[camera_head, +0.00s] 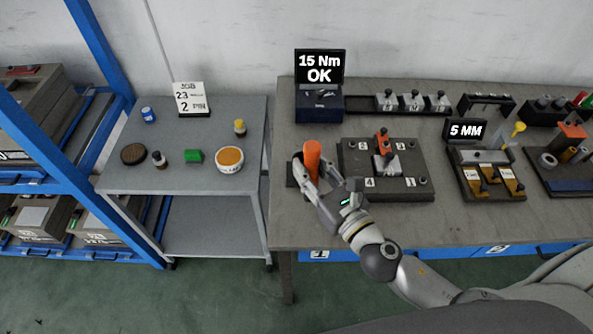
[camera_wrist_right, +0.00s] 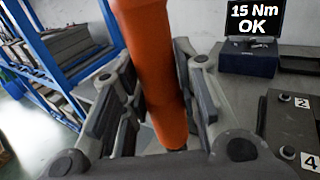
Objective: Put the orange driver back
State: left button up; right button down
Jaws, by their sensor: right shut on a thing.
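The orange driver (camera_head: 312,158) stands about upright in my right gripper (camera_head: 309,176), near the left end of the workbench. In the right wrist view the orange driver (camera_wrist_right: 152,70) runs between the two fingers of the right gripper (camera_wrist_right: 155,95), which is shut on it. Its lower end reaches down behind the gripper body, so I cannot tell whether it touches anything below. A dark block (camera_head: 291,176) shows partly beside the gripper; the hand hides most of it. My left gripper is not in view.
A dark fixture plate (camera_head: 425,160) with numbered corners lies just right of the gripper. Behind stands a display reading 15 Nm OK (camera_head: 320,66). A fixture with a 5 MM sign (camera_head: 465,131) is farther right. A grey side table (camera_head: 190,182) stands left.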

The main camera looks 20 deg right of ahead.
jog(key=w+d+r+n+g+y+p, duration=0.1)
jog(key=w+d+n+g+y, duration=0.2)
jog(key=w, duration=1.1)
pick_arm(q)
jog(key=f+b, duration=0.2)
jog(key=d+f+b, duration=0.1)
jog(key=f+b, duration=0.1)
jog(key=b, duration=0.1)
pick_arm(e)
notch_tip(320, 180, down, 10)
jog(key=t+y, duration=0.1)
jog(key=shift+a, duration=0.25)
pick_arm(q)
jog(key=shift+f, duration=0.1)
pick_arm(e)
jog(key=shift+s, duration=0.15)
jog(key=shift+b, duration=0.4)
jog(key=c, duration=1.1)
grip_release()
jog(key=shift+f, duration=0.1)
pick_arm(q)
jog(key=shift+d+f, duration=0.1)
